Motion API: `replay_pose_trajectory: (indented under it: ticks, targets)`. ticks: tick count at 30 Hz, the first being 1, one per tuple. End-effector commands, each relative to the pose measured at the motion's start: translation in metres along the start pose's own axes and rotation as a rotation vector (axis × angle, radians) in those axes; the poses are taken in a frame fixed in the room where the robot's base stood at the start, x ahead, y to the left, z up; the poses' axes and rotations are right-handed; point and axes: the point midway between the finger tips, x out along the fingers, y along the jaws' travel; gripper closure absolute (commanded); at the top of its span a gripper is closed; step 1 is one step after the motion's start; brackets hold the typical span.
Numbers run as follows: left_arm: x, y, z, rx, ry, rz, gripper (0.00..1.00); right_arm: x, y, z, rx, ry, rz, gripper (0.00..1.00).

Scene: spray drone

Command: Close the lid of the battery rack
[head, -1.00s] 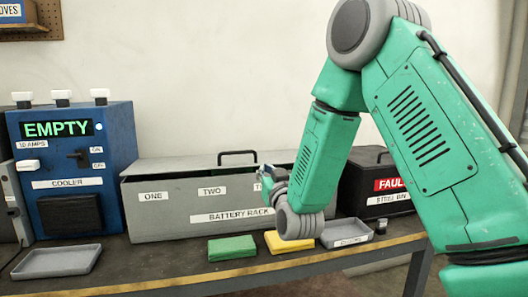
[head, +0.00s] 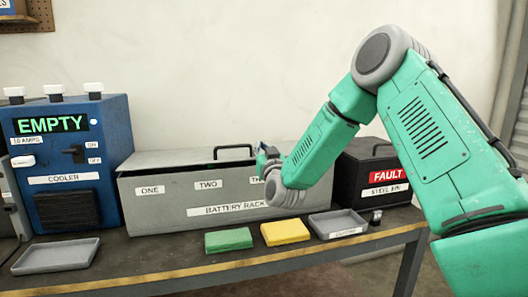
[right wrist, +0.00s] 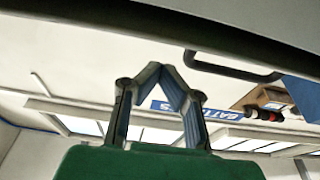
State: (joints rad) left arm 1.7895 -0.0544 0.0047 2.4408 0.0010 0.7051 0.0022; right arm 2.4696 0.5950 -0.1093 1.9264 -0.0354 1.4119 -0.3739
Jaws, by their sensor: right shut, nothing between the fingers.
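The grey battery rack (head: 150,216) stands on the bench against the wall, with labels ONE and TWO and a third partly hidden. Its lid (head: 180,161) lies low and nearly flat over the box, with a black handle (head: 233,148) on it. A dark line runs under the lid's front edge; I cannot tell if it is fully seated. My right gripper (head: 264,158) is at the rack's front upper right edge, shut and empty. In the right wrist view its fingertips (right wrist: 163,70) meet, below the handle (right wrist: 235,70) in the picture. Contact with the lid is unclear. My left gripper is not in view.
A blue cooler (head: 111,152) reading EMPTY stands left of the rack. A black steel bin (head: 350,178) marked FAULT stands right. Grey trays (head: 57,256) (head: 325,222), a green pad (head: 229,240) and a yellow pad (head: 285,232) lie in front.

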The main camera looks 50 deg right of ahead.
Motion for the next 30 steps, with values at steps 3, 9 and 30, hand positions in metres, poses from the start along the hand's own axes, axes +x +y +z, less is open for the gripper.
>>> replay_pose_trajectory:
  ticks: [3,9,30]
  targets:
    - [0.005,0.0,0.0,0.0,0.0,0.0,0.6,-0.006,-0.001,0.015,-0.001,-0.001,0.0,1.0]
    - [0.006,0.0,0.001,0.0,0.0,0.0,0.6,-0.01,-0.002,0.021,-0.002,0.003,0.0,1.0]
    - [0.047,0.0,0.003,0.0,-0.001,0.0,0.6,-0.015,-0.001,0.051,-0.002,0.101,0.001,1.0]
